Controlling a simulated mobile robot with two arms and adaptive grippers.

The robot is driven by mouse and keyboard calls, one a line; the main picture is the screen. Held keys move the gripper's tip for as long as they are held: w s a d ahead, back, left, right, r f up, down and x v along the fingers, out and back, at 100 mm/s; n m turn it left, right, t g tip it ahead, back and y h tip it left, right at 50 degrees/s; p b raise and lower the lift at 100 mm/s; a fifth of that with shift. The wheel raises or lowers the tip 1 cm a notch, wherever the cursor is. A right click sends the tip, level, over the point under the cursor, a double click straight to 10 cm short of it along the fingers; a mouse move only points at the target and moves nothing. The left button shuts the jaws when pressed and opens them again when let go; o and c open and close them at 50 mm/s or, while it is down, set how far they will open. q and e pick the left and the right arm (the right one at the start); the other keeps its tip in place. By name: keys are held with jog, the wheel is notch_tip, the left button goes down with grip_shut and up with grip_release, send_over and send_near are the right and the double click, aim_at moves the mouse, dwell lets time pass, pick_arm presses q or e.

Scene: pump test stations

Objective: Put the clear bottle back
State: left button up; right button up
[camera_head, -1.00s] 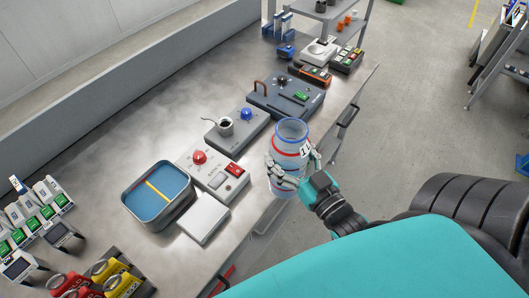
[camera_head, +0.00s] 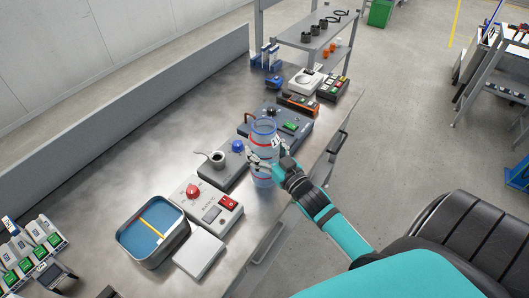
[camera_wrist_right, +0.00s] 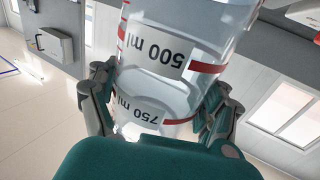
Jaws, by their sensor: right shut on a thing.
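The clear bottle (camera_head: 263,149) is a tall see-through cylinder with red bands and a blue rim. My right gripper (camera_head: 263,168) is shut on its lower part and holds it roughly upright at the bench's front edge, in front of the grey devices. Whether its base touches the bench I cannot tell. In the right wrist view the bottle (camera_wrist_right: 165,75) sits between the fingers (camera_wrist_right: 158,110), with "500 ml" and "750 ml" labels upside down. My left gripper is not in view.
On the steel bench (camera_head: 130,150) stand a blue-lined tray (camera_head: 183,232), a white block (camera_head: 199,254), a control box with a red knob (camera_head: 209,204), a box with a small cup (camera_head: 217,158) and a dark grey device (camera_head: 292,122). A shelf (camera_head: 300,40) stands behind. Bare bench lies at left.

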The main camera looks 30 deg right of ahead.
notch_tip(320, 180, down, 2)
jog(key=shift+f, duration=0.25)
jog(key=o, duration=1.6)
jog(key=shift+a+f, duration=0.1)
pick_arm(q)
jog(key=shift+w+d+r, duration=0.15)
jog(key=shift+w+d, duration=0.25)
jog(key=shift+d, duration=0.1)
pick_arm(e)
jog(key=shift+o, duration=0.2)
jog(key=shift+s, duration=0.25)
pick_arm(q)
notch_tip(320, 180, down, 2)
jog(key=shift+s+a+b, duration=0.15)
jog(key=shift+b, duration=0.8)
pick_arm(e)
jog(key=s, duration=1.1)
jog(key=shift+s+r, duration=0.2)
jog(key=shift+s, duration=0.15)
